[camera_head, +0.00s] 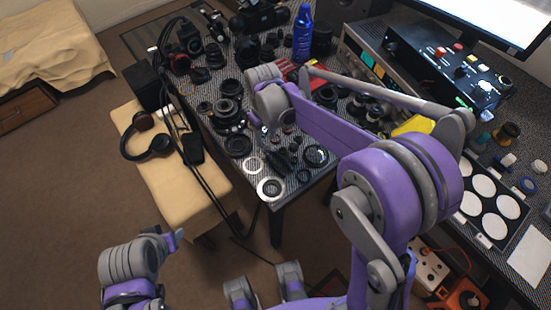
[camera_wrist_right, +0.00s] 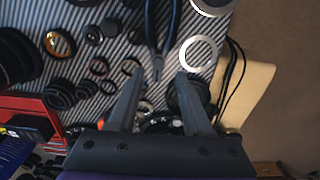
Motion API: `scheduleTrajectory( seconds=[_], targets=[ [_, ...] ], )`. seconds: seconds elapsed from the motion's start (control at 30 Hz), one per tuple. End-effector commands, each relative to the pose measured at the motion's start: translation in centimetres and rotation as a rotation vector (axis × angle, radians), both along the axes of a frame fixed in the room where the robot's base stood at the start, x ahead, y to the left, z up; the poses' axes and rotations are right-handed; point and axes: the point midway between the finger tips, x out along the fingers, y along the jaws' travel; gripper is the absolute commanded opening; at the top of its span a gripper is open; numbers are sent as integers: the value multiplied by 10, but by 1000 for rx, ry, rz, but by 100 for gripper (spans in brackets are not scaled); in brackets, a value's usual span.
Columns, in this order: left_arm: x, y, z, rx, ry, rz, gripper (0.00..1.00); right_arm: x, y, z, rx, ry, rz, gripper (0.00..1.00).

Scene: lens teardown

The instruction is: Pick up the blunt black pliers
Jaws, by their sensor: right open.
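The black pliers (camera_wrist_right: 152,28) show at the top middle of the right wrist view, lying on the striped mat with the handles spread and one end pointing toward my gripper. My right gripper (camera_wrist_right: 157,90) is open and empty. Its two fingers straddle the line of the pliers, with the near end of the pliers just ahead of and between the fingertips. I cannot tell how high the fingers are above the mat. In the head view my right wrist hides part of this area. My left gripper (camera_head: 176,240) is low at the left, away from the table; its jaw opening is unclear.
Lens rings, including a white ring (camera_wrist_right: 199,53), and several black lens parts lie around the pliers. A red case (camera_wrist_right: 35,112) is at the left of the wrist view. A blue bottle (camera_head: 303,35) stands at the back. Headphones (camera_head: 147,137) lie on the beige bench (camera_head: 180,190).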

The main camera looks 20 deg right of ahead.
Motion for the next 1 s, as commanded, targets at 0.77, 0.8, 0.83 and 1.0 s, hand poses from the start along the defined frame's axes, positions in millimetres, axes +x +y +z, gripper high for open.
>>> scheduleTrajectory(
  seconds=[0.77,0.8,0.83,1.0],
  targets=[
    [-1,0,-4,0,1,0,50,-2,-4,-60,0,-1,0,49],
    [-1,0,-4,0,1,0,50,-2,-4,-60,0,-1,0,44],
    [-1,0,-4,0,1,0,50,-2,-4,-60,0,-1,0,39],
    [-1,0,-4,0,1,0,50,-2,-4,-60,0,-1,0,8]
  ],
)
